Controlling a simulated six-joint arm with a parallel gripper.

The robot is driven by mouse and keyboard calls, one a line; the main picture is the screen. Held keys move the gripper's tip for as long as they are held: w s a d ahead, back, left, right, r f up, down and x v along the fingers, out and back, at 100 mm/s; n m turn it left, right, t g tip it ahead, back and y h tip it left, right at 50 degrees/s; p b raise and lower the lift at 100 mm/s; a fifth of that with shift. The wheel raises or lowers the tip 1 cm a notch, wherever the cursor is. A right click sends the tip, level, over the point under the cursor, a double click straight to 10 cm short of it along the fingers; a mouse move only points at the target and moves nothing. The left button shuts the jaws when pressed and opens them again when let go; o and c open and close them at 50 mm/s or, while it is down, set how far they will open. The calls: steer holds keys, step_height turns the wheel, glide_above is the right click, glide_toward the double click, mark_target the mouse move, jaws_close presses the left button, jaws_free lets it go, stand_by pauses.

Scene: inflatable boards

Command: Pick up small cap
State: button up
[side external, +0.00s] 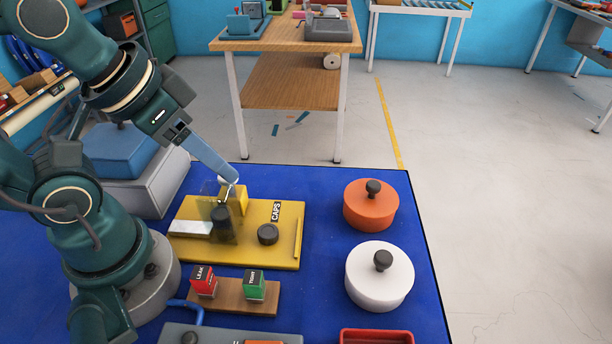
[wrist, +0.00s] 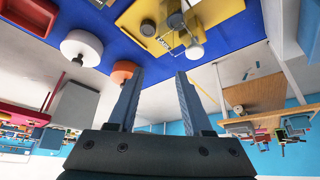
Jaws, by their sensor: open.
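A yellow board (side external: 283,256) labelled CAPS lies on the blue mat. A small dark round cap (side external: 268,234) sits on it near the label, apart from my gripper. A second dark cap-like piece (side external: 222,218) stands left of it, partly behind a clear panel. A yellow block (side external: 236,198) with a small pale round piece (side external: 229,180) stands at the board's back. My gripper (side external: 232,179) is tilted down, its fingertips close to the pale piece; contact is unclear. In the wrist view my gripper (wrist: 160,73) is open and empty between its fingers, with the yellow board (wrist: 212,10) beyond.
An orange lidded drum (side external: 370,210) and a white one (side external: 378,280) stand on the right. A wooden block (side external: 230,297) with red and green tags and a red tray (side external: 376,337) lie in front. Blue mat (side external: 325,195) is bare between board and drums.

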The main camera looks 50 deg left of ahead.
steer(key=shift+o, duration=0.3)
steer(key=o, duration=0.4)
steer(key=shift+s, duration=0.1)
steer(key=shift+w+d+r+n+g, duration=0.1)
steer(key=shift+w+r+n+g, duration=0.25)
steer(key=shift+r+n, duration=0.2)
steer(key=w+d+g, duration=0.1)
steer(key=w+g, duration=0.1)
steer(key=w, duration=0.1)
steer(key=g, duration=0.3)
glide_toward(267, 231)
steer(key=shift+f, duration=4.25)
